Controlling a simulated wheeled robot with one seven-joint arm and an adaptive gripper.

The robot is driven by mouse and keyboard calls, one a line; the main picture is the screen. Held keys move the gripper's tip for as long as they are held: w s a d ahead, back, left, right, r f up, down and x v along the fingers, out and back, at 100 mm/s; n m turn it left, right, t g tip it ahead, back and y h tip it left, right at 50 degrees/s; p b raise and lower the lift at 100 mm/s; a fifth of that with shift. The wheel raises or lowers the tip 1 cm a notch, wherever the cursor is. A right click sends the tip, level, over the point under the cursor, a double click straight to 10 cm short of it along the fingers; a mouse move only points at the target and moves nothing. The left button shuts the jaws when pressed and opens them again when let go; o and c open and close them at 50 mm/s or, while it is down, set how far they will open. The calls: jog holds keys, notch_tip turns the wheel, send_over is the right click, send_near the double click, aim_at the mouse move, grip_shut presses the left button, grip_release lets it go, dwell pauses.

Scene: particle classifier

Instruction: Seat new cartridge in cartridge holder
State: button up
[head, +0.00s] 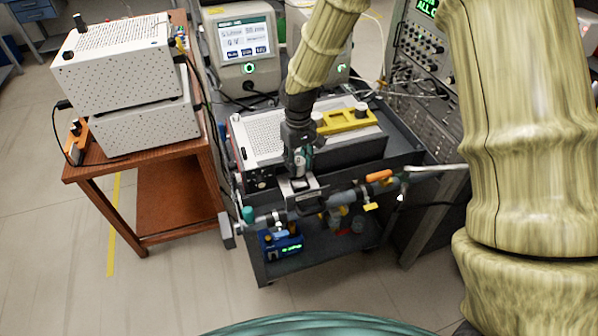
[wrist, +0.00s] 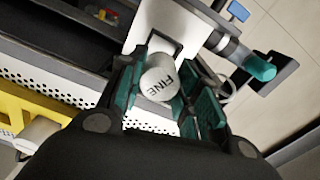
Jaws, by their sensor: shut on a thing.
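My gripper (head: 298,163) is above the front edge of the cart. In the wrist view my gripper (wrist: 163,92) has its teal-padded fingers shut on a white cartridge (wrist: 160,80) whose round end reads FINE. The holder, a pale bracket with a dark-edged square opening (wrist: 182,22), is just beyond the cartridge in the wrist view. In the head view the holder (head: 300,187) is just below my fingers, on a horizontal pipe line. The cartridge's lower end is hidden, so I cannot tell whether it touches the holder.
A yellow rack (head: 345,121) lies on the white perforated box behind my gripper. The pipe line with an orange-handled part (head: 379,176) runs along the cart's front. A blue device (head: 281,243) stands below it. A wooden table (head: 150,165) with white boxes is at left.

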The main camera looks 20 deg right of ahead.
aim_at(299, 174)
jog(key=shift+w+f, duration=0.1)
jog(key=shift+f, duration=0.5)
jog(key=shift+s+f, duration=0.2)
notch_tip(299, 174, down, 3)
jog(key=shift+r+p, duration=0.1)
jog(key=shift+p, duration=0.55)
jog(key=shift+c, duration=0.5)
jog(key=shift+s+f, duration=0.15)
jog(key=shift+f, duration=0.4)
grip_shut()
jog(key=o, duration=1.2)
grip_release()
jog(key=shift+w+f, duration=0.1)
jog(key=shift+w, duration=0.15)
jog(key=shift+s+r, duration=0.1)
jog(key=shift+r, duration=0.1)
